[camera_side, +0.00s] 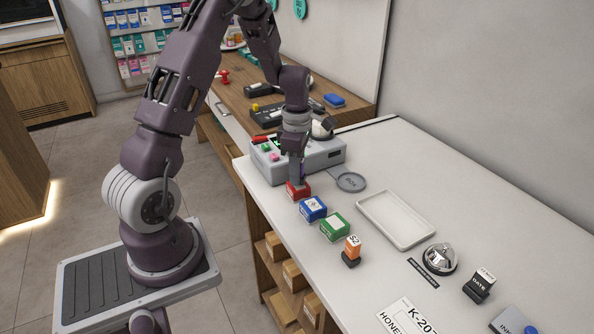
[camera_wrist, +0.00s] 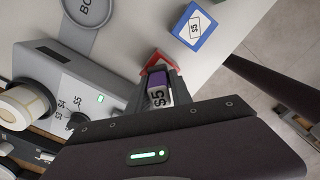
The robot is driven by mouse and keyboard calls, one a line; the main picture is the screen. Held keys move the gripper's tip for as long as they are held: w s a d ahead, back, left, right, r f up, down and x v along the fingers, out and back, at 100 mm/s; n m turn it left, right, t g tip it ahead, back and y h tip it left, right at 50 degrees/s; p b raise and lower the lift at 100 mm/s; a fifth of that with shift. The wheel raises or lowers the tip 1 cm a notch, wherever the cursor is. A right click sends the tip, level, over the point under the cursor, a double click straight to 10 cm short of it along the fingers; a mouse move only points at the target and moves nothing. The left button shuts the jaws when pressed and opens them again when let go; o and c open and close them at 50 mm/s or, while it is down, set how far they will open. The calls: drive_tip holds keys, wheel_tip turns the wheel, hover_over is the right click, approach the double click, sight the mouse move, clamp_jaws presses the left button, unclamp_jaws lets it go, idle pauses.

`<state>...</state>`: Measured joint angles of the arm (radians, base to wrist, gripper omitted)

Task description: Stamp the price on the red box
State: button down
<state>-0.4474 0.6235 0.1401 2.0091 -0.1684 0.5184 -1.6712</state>
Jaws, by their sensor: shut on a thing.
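My gripper (camera_side: 297,178) is right over the red box, pointing down. In the wrist view my gripper (camera_wrist: 158,85) is shut on a purple stamp (camera_wrist: 158,92) with a white end label reading like "$5". The red box (camera_wrist: 155,60) shows partly behind it; the rest is hidden. I cannot tell whether the stamp touches the box. The blue box's top (camera_wrist: 195,28) bears a "$5" mark.
A grey machine with a dial (camera_wrist: 75,90) stands close beside my gripper. A round grey dish (camera_side: 351,182) and an empty white tray (camera_side: 372,212) lie to the right. An orange stamp (camera_side: 352,249), a bell (camera_side: 440,258) and a date stamp (camera_side: 480,287) stand nearer the camera.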

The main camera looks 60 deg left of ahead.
drive_tip(key=shift+f, duration=0.6)
idle(1.1)
drive_tip(key=shift+r, duration=3.6)
